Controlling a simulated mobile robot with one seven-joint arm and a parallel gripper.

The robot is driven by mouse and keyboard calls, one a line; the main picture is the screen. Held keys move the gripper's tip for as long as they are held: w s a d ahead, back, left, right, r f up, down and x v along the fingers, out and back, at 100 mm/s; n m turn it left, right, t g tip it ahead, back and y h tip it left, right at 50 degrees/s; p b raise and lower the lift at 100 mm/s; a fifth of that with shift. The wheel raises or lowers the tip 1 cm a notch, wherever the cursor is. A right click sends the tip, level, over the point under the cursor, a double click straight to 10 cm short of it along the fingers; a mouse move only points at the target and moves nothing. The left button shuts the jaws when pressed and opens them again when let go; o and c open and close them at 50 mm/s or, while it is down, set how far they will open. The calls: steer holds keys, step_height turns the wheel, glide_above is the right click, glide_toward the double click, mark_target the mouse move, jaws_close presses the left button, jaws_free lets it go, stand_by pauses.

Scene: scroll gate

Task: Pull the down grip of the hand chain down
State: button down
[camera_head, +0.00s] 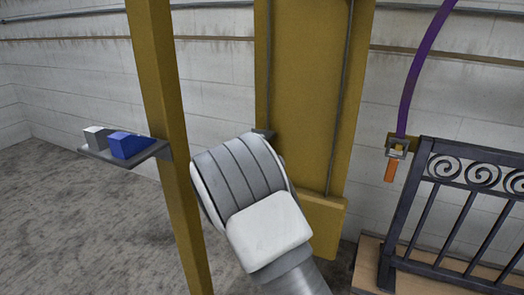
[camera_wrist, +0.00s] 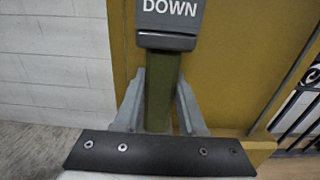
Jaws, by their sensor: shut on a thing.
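In the wrist view, the down grip shows as a grey block (camera_wrist: 168,28) lettered DOWN at the top, with an olive-green bar (camera_wrist: 160,88) below it. My gripper (camera_wrist: 161,84) has its two grey fingers on either side of the green bar, just under the grey block, and is shut on it. In the head view, my arm's wrist covers the gripper and the grip. Two thin grey chain lines, a left one (camera_head: 268,60) and a right one (camera_head: 341,95), run down the mustard-yellow panel (camera_head: 305,80); the left one disappears behind my wrist.
A yellow post (camera_head: 165,110) stands left of my wrist, with a small shelf (camera_head: 145,154) holding a blue block (camera_head: 128,145) and a grey-white block (camera_head: 97,137). At right are a dark scroll gate (camera_head: 408,220), a purple hanging band (camera_head: 419,65) and a latch with an orange tab (camera_head: 390,171).

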steer(key=shift+s+f, duration=0.1)
steer(key=shift+f, duration=0.35)
steer(key=c, duration=0.7)
jaws_free()
steer(key=shift+c, duration=0.2)
steer(key=shift+o, duration=1.2)
steer(key=shift+r, duration=0.2)
steer(key=p+v, duration=0.3)
steer(key=v, duration=1.4)
steer(key=shift+s, duration=0.15)
steer(key=shift+r, duration=0.1)
